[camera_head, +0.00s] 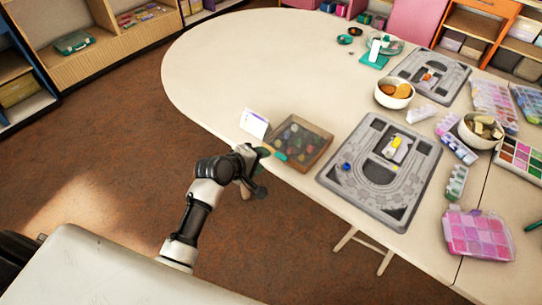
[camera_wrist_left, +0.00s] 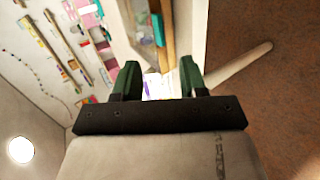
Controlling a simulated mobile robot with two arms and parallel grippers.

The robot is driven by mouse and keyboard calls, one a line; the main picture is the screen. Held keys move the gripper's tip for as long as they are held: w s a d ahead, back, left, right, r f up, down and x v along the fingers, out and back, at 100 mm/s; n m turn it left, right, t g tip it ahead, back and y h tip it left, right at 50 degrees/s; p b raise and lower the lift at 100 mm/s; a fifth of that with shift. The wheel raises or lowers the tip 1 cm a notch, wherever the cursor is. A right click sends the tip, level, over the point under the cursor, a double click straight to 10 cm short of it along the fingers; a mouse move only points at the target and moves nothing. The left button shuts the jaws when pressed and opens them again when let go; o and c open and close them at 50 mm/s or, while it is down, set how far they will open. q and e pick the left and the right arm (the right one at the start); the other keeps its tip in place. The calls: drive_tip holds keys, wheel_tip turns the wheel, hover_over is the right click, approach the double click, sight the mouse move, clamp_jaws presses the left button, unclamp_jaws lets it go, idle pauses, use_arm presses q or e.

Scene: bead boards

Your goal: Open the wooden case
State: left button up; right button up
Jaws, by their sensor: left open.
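The wooden case (camera_head: 325,157) lies near the table's rounded front edge. It has a thin wood frame and a see-through top that looks shut, with dark and coloured beads showing inside. A teal piece (camera_head: 280,156) is at its front left edge. My left gripper (camera_head: 262,158) is at the table edge, just left of the case's front corner, apparently apart from it. In the left wrist view, the green fingers (camera_wrist_left: 160,77) are spread, with no object gripped. The case's wooden side (camera_wrist_left: 168,40) shows beyond them. My right gripper is not in view.
A white card with purple print (camera_head: 254,123) stands left of the case, close to my gripper. A grey bead board (camera_head: 332,180) lies right of the case. A bowl (camera_head: 393,102) is behind it. The table's left part is clear.

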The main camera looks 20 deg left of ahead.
sight(277, 156)
use_arm(q)
drive_tip(key=x, duration=0.7)
drive_tip(key=shift+b, duration=0.35)
clamp_jaws()
wheel_tip(277, 156, up, 3)
drive_tip(key=g+p, duration=0.1)
drive_tip(key=p, duration=0.4)
drive_tip(key=shift+w+f+p, duration=0.1)
drive_tip(key=shift+w+p, duration=0.05)
drive_tip(key=shift+p, duration=0.2)
drive_tip(key=shift+w+d+r+g+y+p, duration=0.1)
drive_tip(key=shift+r+g+y+p, duration=0.35)
drive_tip(key=shift+p, duration=0.65)
drive_tip(key=shift+p, duration=0.3)
